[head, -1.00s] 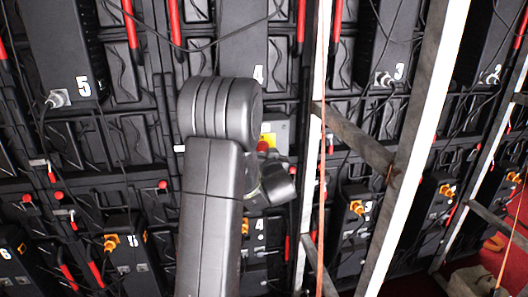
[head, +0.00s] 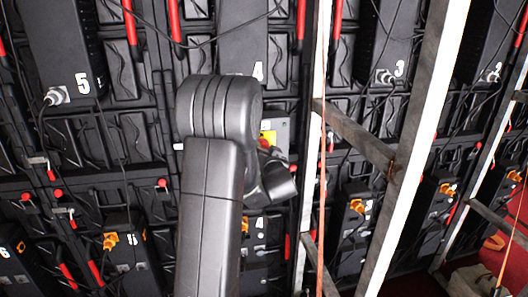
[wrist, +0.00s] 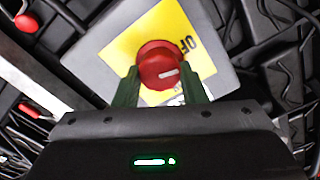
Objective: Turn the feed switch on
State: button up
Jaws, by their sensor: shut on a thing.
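The feed switch is a round red knob (wrist: 159,66) with a short white mark, on a yellow plate (wrist: 118,45) of a grey box (wrist: 88,62). Letters reading "OF" show on the plate, the rest is covered. My gripper (wrist: 160,82) has its two dark green fingers on either side of the knob, shut on it. The white mark lies nearly level in the wrist view. In the head view the yellow plate (head: 268,136) and red knob (head: 264,144) show only partly beside my arm, and my fingers are hardly visible there.
Black wall panels with cables surround the box. A white upright post (head: 312,140) stands just right of it, joined by a grey crossbar (head: 352,133) to a thicker white post (head: 420,130). Black numbered units (head: 62,50) with red handles line the wall.

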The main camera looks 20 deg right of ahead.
jog(key=shift+d+f+m+p, duration=0.15)
jog(key=shift+m+p, duration=0.35)
jog(key=shift+m, duration=3.2)
jog(key=shift+a+f+m+p, duration=0.15)
jog(key=shift+m+p, duration=0.3)
jog(key=shift+m, duration=3.25)
jog(key=shift+d, duration=0.1)
jog(key=o, duration=1)
jog(key=shift+s, duration=0.1)
jog(key=b+v, duration=0.3)
jog(key=v, duration=1)
jog(key=shift+s, duration=0.35)
jog(key=shift+w, duration=0.1)
